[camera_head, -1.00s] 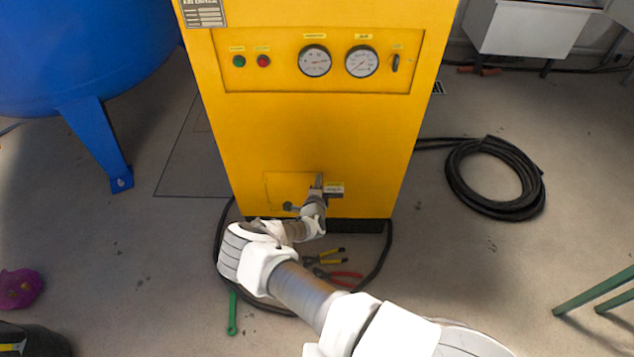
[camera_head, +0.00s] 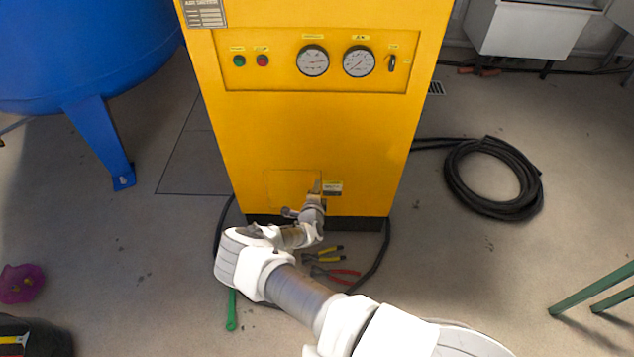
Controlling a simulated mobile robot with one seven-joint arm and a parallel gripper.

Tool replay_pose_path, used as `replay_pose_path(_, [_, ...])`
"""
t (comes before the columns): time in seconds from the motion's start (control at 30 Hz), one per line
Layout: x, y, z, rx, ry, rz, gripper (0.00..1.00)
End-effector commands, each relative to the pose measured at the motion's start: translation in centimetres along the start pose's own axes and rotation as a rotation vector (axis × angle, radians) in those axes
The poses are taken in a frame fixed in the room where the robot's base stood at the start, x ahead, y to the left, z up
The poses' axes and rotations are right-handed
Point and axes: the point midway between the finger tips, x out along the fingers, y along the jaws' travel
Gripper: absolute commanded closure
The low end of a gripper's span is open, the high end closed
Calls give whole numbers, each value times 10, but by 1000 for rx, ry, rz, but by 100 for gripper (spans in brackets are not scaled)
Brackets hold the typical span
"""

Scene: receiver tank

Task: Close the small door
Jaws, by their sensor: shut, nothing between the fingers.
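The small door (camera_head: 288,184) is a yellow panel low on the front of the yellow cabinet (camera_head: 290,135). Its thin outline shows, and it looks flush or nearly flush with the cabinet front; I cannot tell whether it is fully closed. My gripper (camera_head: 315,187) is at the door's right edge, close to or touching the cabinet front. It is shut with nothing visible in it. My wrist hides the door's lower right part.
Pliers and other hand tools (camera_head: 328,268) lie on the floor before the cabinet, with a green tool (camera_head: 231,310) to their left. A black hose coil (camera_head: 495,180) lies at right. A blue tank (camera_head: 85,60) stands at left.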

Motion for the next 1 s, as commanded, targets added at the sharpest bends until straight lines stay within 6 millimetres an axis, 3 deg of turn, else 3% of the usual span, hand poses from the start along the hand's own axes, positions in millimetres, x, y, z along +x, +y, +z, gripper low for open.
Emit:
replay_pose_path(0.07, [-5, 0, 0, -1, 2, 2, 100])
replay_pose_path(0.1, [-20, -4, 0, -2, 1, 3, 100])
replay_pose_path(0.3, [-67, -2, -3, -3, 1, 4, 100])
replay_pose_path(0.5, [-95, 0, -6, -1, 3, 4, 100])
replay_pose_path(0.87, [-104, 2, -7, 0, 3, 3, 100])
replay_pose_path(1.0, [-103, -10, -8, 52, 31, -11, 100])
